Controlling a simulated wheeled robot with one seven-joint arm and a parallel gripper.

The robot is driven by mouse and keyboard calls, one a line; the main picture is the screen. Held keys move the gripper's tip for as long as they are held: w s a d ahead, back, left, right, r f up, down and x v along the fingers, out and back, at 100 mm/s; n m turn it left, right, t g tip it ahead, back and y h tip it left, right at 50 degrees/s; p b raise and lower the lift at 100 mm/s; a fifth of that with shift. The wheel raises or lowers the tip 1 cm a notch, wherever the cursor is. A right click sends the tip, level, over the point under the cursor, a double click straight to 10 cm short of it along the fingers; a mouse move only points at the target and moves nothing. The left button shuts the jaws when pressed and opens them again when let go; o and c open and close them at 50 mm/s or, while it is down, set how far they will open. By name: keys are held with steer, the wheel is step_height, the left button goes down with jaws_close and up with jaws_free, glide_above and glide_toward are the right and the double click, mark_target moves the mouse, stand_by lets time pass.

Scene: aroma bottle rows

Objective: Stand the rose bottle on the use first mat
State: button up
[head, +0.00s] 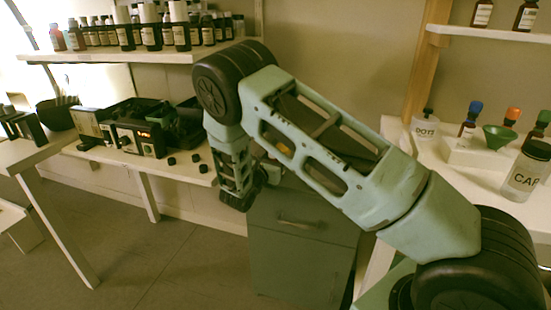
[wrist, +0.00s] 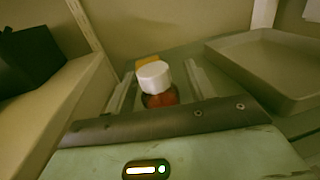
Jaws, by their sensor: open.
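My gripper (wrist: 158,92) is open, with a pale finger on each side in the wrist view. A bottle with a white cap (wrist: 153,76) and a reddish-amber body shows between or just beyond the fingers. Its label is hidden, so I cannot tell whether it is the rose bottle. I cannot see whether the fingers touch it. A small orange-yellow patch (wrist: 148,62) shows behind the cap; I cannot tell what it is. In the head view my gripper (head: 240,198) hangs low before the grey drawer cabinet. I cannot make out the use first mat.
A shallow grey tray (wrist: 282,72) lies at right in the wrist view. Several dark bottles line the upper shelf (head: 120,57). Black equipment (head: 140,138) and small black caps (head: 171,161) are on the left bench. A green funnel (head: 499,137) and labelled bottles stand at right.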

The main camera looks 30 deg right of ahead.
steer(key=shift+r, duration=0.1)
steer(key=shift+a, duration=0.15)
steer(key=p+v, duration=0.1)
steer(key=v, duration=1.1)
steer(key=s+a+r+m+g+y, duration=0.2)
steer(key=s+a+m+y, duration=0.3)
steer(key=s, duration=0.6)
steer(key=s+a+r+m+g+y, duration=0.3)
steer(key=s+a+r+m+y, duration=0.2)
steer(key=s, duration=0.6)
steer(key=s+a+r+m+g+y, duration=0.3)
steer(key=s+a+m+y, duration=0.3)
steer(key=s, duration=0.5)
steer(key=shift+a+r, duration=0.6)
steer(key=shift+a, duration=0.6)
steer(key=shift+s+r+p, duration=0.1)
steer(key=shift+p, duration=0.2)
step_height(320, 180, up, 20)
steer(key=p, duration=1.9)
steer(key=shift+p, duration=0.4)
